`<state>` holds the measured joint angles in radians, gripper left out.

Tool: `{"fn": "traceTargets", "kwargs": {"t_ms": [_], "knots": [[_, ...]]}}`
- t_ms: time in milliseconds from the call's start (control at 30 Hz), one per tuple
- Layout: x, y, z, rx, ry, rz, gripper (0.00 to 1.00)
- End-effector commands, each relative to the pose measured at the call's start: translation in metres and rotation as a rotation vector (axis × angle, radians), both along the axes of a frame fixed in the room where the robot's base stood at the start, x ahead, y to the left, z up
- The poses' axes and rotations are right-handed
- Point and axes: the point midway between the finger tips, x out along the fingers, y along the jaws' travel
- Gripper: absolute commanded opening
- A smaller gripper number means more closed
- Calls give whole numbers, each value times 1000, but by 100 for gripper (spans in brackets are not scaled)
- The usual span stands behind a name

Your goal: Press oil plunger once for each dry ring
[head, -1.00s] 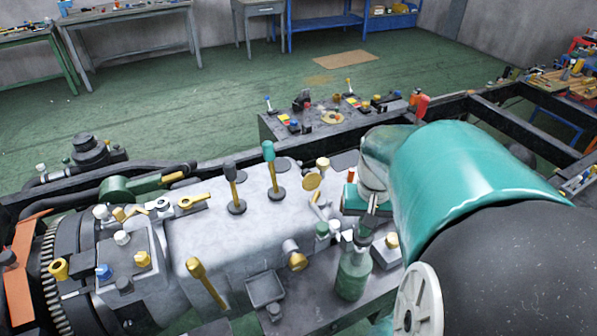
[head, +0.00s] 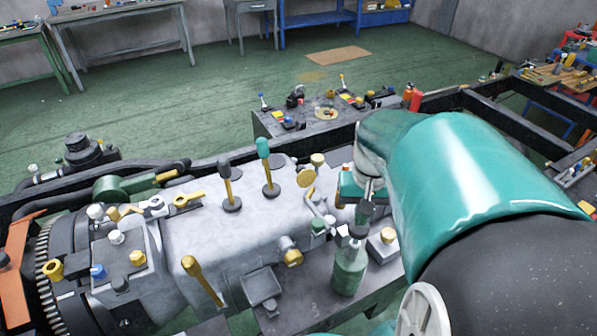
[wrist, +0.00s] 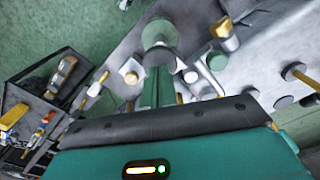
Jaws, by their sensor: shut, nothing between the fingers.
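My gripper (head: 364,216) is shut and empty, pointing down just above the cap. I cannot tell whether its tips touch the cap. I cannot pick out any dry ring in these views.
The grey gearbox (head: 215,240) carries upright levers, including a teal-topped one (head: 264,150), left of the bottle. A small square tray (head: 262,287) and a yellow-capped block (head: 385,245) stand close to the bottle. A black chassis rail (head: 450,105) runs behind.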

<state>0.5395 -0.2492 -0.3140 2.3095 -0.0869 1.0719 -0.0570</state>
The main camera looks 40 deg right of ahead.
Motion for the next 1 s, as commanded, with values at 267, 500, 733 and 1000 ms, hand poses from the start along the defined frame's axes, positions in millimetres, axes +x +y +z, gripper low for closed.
{"fn": "traceTargets", "kwargs": {"t_ms": [267, 500, 733, 1000], "knots": [[0, 0, 21, -2, -2, 1, 0], [0, 0, 38, -1, -1, 1, 0], [0, 0, 43, -1, -1, 1, 0], [0, 0, 42, -1, -1, 1, 0]]}}
